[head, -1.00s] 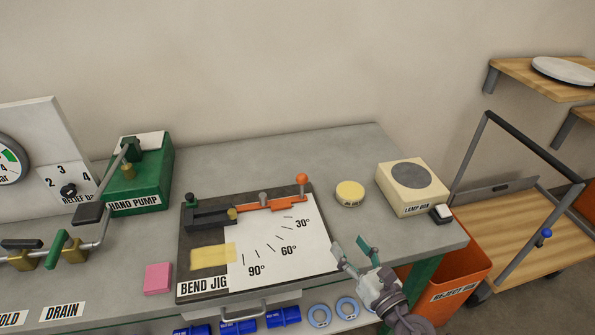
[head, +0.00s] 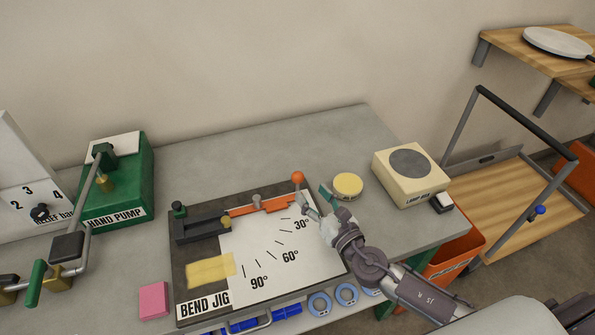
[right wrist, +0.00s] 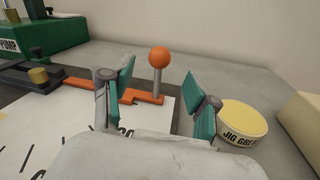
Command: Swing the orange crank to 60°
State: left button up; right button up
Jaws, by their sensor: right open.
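The orange crank (head: 262,207) lies on the bend jig (head: 185,311), its arm pointing right, above the 30° mark. Its orange ball knob (head: 297,177) stands upright on a grey post at the arm's outer end. The jig's white plate (head: 268,250) carries 30°, 60° and 90° marks. My right gripper (head: 316,196) is open just in front and right of the knob. In the right wrist view the knob (right wrist: 159,57) and post appear between the two teal-padded fingers (right wrist: 158,95), beyond them and apart from both. My left gripper is not in view.
A round yellow tin (head: 348,186) and a cream lamp box (head: 411,174) stand right of the jig. The green hand pump (head: 117,183) and a pink block (head: 153,300) are at left. The grey bench behind the jig is clear.

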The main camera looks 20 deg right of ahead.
aim_at(301, 181)
jog(key=x, duration=0.6)
jog(key=shift+w+a+p, duration=0.1)
jog(key=shift+w+p, duration=0.15)
jog(key=shift+p, duration=0.1)
jog(key=shift+w, duration=0.3)
jog(key=shift+w+a+f, duration=0.1)
jog(key=shift+w+a, duration=0.05)
jog(key=shift+w, duration=0.15)
jog(key=shift+c, duration=1.8)
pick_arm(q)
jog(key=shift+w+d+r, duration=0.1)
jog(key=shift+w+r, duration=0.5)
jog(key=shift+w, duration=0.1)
pick_arm(e)
grip_shut()
